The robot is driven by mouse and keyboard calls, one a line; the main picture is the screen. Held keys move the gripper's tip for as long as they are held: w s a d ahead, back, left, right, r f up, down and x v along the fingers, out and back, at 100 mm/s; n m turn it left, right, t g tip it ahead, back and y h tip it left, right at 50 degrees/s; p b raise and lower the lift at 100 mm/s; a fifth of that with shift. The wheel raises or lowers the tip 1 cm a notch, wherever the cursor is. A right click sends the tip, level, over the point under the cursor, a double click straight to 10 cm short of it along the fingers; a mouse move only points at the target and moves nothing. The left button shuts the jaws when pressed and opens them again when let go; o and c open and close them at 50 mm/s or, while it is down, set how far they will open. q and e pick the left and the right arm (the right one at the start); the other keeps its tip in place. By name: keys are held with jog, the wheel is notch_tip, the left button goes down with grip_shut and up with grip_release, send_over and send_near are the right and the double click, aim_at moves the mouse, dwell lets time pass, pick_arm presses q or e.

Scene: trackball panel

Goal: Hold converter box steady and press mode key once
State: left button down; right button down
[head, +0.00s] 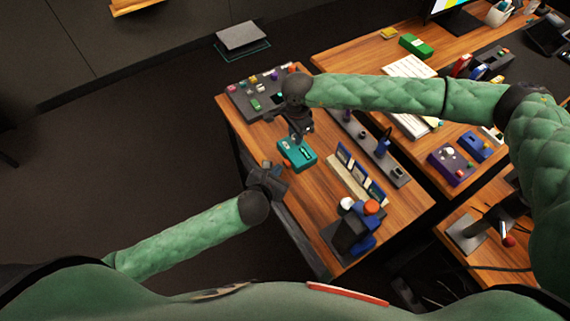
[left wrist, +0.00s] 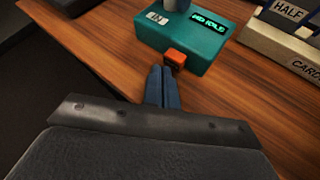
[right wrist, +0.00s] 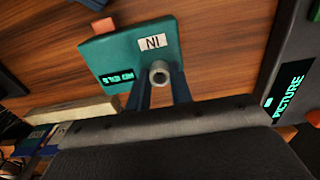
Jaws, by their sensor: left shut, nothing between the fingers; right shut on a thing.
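The teal converter box (head: 301,156) lies on the wooden desk, with an "IN" label and a small lit display that seems to read "HD IDLE". Its orange mode key (left wrist: 175,58) sticks out of the side facing my left gripper. My left gripper (left wrist: 163,72) is shut and empty, with its fingertips right at the key; I cannot tell whether they touch it. My right gripper (right wrist: 160,85) comes down from above and is shut on the round grey connector (right wrist: 160,73) of the box. In the head view my right gripper (head: 297,140) hides part of the box.
A card rack (head: 357,178) stands to the right of the box. A dark panel with coloured buttons (head: 257,94) lies at the desk's far end. A dark strip with a blue lever (head: 383,147) runs along the right. The desk's left edge is close to my left gripper.

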pick_arm(q)
jog(key=shift+w+d, duration=0.25)
jog(key=shift+d, duration=0.15)
dwell(0.8)
jog(key=shift+a, duration=0.15)
jog(key=shift+s+a, duration=0.55)
jog(key=shift+a, duration=0.05)
jog(key=s+a, duration=0.1)
jog(key=a, duration=0.1)
jog(key=s+a, duration=0.2)
dwell(0.8)
dwell(0.6)
jog(key=s+a+r, duration=0.2)
jog(key=s+r, duration=0.4)
jog(key=shift+s+r, duration=0.35)
jog(key=shift+r, duration=0.05)
dwell(0.8)
